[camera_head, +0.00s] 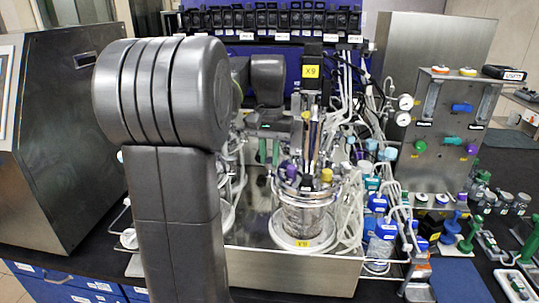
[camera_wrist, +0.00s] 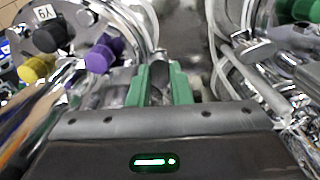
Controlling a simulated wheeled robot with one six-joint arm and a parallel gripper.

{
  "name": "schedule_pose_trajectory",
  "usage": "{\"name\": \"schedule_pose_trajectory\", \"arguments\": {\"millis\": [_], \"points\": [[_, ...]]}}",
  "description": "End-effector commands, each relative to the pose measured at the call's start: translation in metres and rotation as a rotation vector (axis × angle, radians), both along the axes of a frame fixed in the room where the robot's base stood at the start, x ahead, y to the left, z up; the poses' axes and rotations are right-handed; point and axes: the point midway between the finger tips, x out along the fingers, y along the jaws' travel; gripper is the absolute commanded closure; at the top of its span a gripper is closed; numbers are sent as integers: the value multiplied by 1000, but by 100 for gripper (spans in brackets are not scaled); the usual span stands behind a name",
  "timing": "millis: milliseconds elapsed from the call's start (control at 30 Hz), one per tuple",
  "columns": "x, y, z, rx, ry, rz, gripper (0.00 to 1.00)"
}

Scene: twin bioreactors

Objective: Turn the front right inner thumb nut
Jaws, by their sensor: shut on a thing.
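My gripper (camera_wrist: 160,88) has green fingers, which are closed around a small grey metal piece (camera_wrist: 159,66), seemingly the thumb nut. The fingers cover most of it, so its shape and any turning are hard to make out. In the head view my gripper (camera_head: 268,152) points down just left of the glass vessel (camera_head: 305,218) marked X9. The vessel's metal head plate carries purple and yellow caps; the purple cap (camera_wrist: 104,55) and yellow cap (camera_wrist: 38,68) show left of the fingers in the wrist view.
Steel rods and tubes stand close on both sides of my gripper, with a dark green part (camera_wrist: 298,10) at the upper right. A steel panel (camera_head: 440,130) with gauges and blue-capped bottles (camera_head: 378,203) crowd the right. A large steel cabinet (camera_head: 55,150) stands left.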

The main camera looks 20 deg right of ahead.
Motion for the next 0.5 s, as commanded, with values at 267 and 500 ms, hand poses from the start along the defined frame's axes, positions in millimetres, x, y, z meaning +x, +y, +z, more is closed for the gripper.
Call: {"name": "schedule_pose_trajectory", "arguments": {"millis": [267,500], "points": [[0,0,0,0,0,3,100],[0,0,0,0,0,2,60]]}}
